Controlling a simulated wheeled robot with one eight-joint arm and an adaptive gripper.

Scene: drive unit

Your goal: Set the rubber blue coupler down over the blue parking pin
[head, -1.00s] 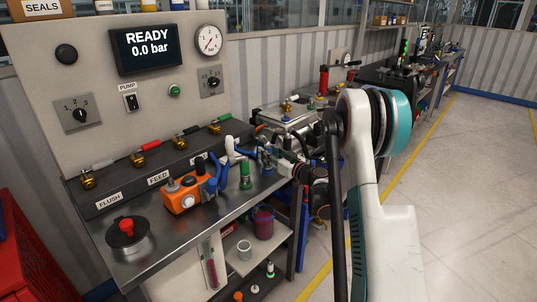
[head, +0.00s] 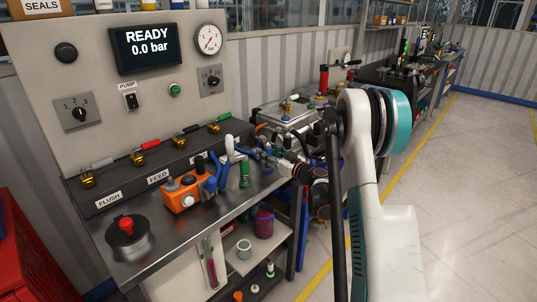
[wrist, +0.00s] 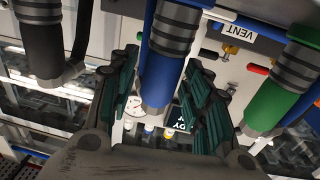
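The blue coupler (wrist: 160,78), a blue cylinder with a grey ribbed part, shows in the middle of the wrist view. My gripper (wrist: 164,62) has its green-padded fingers on either side of it, with narrow gaps visible, so it looks open around the coupler rather than closed on it. In the head view my gripper (head: 264,153) is small, over the right part of the bench, just right of the upright green coupler (head: 245,174). The blue parking pin is not visible, and I cannot tell whether the blue coupler sits on it.
A black coupler (wrist: 40,40) is left of my gripper, and the green coupler (wrist: 283,88) is close on the right. An orange device (head: 182,194) with blue parts and a red-topped black button (head: 127,232) stand on the metal bench (head: 165,240). The front bench surface is clear.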

